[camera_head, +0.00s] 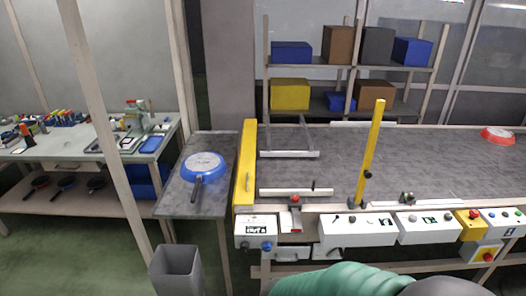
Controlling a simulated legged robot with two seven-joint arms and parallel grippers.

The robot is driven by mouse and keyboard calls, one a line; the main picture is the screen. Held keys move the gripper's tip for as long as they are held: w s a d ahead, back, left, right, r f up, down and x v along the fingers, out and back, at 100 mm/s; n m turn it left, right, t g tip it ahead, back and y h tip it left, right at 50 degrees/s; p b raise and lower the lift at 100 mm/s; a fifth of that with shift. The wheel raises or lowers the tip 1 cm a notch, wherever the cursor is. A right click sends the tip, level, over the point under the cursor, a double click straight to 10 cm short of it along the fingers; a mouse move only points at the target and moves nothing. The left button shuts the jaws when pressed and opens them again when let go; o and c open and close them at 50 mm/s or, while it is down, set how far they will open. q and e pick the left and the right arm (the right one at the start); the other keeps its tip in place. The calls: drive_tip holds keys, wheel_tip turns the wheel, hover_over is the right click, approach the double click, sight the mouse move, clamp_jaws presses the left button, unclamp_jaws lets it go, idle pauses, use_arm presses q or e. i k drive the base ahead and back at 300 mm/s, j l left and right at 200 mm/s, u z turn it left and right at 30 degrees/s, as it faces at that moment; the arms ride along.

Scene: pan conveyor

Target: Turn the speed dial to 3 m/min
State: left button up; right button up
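Several white control boxes run along the front of the conveyor. The leftmost box (255,228) has a small dark display, a blue knob (266,246) and a dark knob beside it. A wider white box (357,231) and another white box (428,226) carry small dark knobs and labels. The markings are too small to read, so I cannot tell which knob is the speed dial or where it points. Neither of my grippers is in view.
The grey conveyor (340,170) carries a red pan (497,136) at far right. A blue pan (203,167) lies on the side table (178,203). A yellow post (370,150) rises at the front edge. A grey bin (176,270) stands below. Red buttons are at right.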

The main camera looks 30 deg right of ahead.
sight(448, 216)
drive_tip(key=z, duration=2.35)
